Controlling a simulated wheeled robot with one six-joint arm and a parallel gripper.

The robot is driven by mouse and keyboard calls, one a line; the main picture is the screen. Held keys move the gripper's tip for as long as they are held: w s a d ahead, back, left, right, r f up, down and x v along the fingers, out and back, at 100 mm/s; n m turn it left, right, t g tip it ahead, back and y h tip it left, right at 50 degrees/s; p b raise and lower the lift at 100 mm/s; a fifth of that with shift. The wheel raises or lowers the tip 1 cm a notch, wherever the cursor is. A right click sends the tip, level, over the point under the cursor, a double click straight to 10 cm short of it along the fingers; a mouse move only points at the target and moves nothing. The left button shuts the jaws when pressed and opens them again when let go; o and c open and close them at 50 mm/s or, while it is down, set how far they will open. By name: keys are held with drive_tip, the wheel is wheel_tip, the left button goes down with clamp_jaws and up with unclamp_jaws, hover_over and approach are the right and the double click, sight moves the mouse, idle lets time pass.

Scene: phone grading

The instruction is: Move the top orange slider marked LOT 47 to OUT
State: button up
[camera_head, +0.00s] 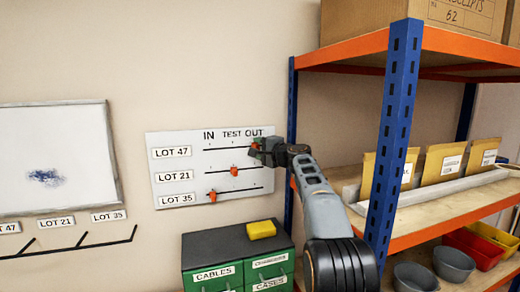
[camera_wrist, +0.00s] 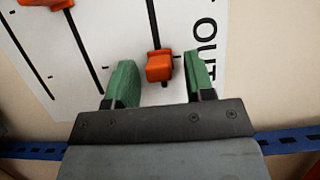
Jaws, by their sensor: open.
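A white board (camera_head: 163,138) on the wall has three horizontal slots under IN, TEST and OUT. The top orange slider (camera_head: 254,145), in the row of the LOT 47 label (camera_head: 171,153), sits under OUT, partly hidden by my gripper (camera_head: 262,150). In the wrist view this slider (camera_wrist: 159,67) is near the lower end of its slot, beside the OUT lettering (camera_wrist: 207,50). My gripper (camera_wrist: 161,82) is open, its green fingers on either side of the slider with gaps showing.
The LOT 21 slider (camera_head: 234,171) is under TEST and the LOT 35 slider (camera_head: 212,196) is under IN. A blue-and-orange shelf rack (camera_head: 397,120) stands close on the right. Below are green drawers (camera_head: 213,276) with a yellow sponge (camera_head: 261,229) on top.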

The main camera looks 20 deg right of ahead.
drive_tip(key=b+v, duration=0.7)
drive_tip(key=v, duration=0.6)
drive_tip(key=shift+s, duration=0.4)
drive_tip(key=s+a+f+n+g+h, duration=0.1)
drive_tip(key=s+a+f+n+g, duration=0.2)
drive_tip(key=s+a+f, duration=0.4)
drive_tip(key=s+a+f+n+g+h, duration=0.1)
drive_tip(key=s+a+f+n+g, duration=0.3)
drive_tip(key=f, duration=0.5)
drive_tip(key=s+a+f+n+g+h, duration=0.2)
drive_tip(key=s+f+n+g+h, duration=0.3)
drive_tip(key=s+f, duration=1.2)
wheel_tip(320, 180, down, 2)
drive_tip(key=shift+s+a+f+n, duration=0.1)
drive_tip(key=shift+s+a+n, duration=0.3)
drive_tip(key=shift+n, duration=0.4)
drive_tip(key=shift+w, duration=0.1)
